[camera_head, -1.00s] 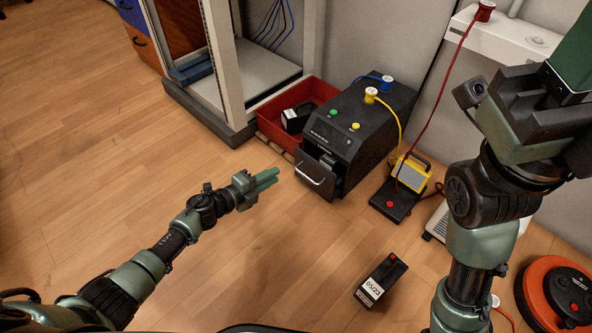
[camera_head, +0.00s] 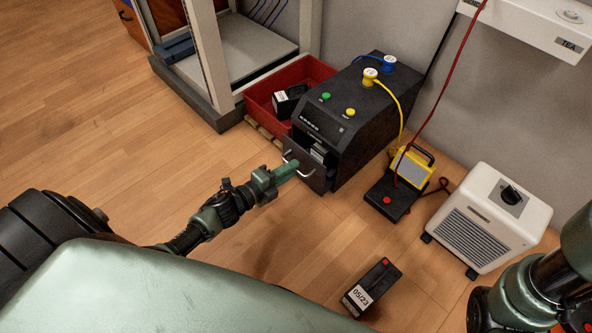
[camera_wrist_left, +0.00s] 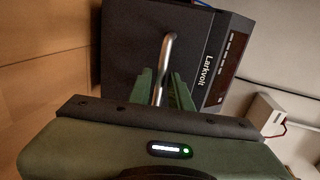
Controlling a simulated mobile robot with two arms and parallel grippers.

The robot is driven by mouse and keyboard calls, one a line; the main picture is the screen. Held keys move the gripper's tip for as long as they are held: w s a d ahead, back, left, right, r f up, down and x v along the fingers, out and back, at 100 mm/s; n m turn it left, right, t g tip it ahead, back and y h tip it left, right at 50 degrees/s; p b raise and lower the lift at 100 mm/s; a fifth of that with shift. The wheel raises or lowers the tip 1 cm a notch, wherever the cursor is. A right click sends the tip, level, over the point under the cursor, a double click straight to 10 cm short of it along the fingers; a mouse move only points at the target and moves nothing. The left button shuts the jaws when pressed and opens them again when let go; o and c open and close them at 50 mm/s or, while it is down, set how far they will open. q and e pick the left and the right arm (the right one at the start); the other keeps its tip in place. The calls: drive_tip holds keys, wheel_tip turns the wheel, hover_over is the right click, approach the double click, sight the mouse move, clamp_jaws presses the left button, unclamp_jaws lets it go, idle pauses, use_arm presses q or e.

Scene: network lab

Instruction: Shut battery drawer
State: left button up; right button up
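The battery drawer (camera_head: 303,172) stands pulled out from the front of the black Larkvolt unit (camera_head: 352,112), low on the floor. Its front has a chrome handle (camera_head: 287,157), and part of a battery (camera_head: 318,153) shows inside. My left gripper (camera_head: 288,170) is at the drawer front, by the handle. In the left wrist view its two fingers (camera_wrist_left: 163,88) are a little apart, on either side of the chrome handle (camera_wrist_left: 166,58). I cannot tell whether they touch the bar. My right arm is at the lower right; its gripper is out of view.
A red bin (camera_head: 262,97) holding a black battery (camera_head: 289,99) stands left of the unit. A yellow device (camera_head: 412,166) on a black base, a white heater (camera_head: 487,220) and a battery marked 05/23 (camera_head: 371,287) are to the right. Floor left of the drawer is clear.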

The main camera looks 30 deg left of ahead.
use_arm(q)
drive_tip(key=shift+x, duration=0.85)
clamp_jaws()
idle(0.8)
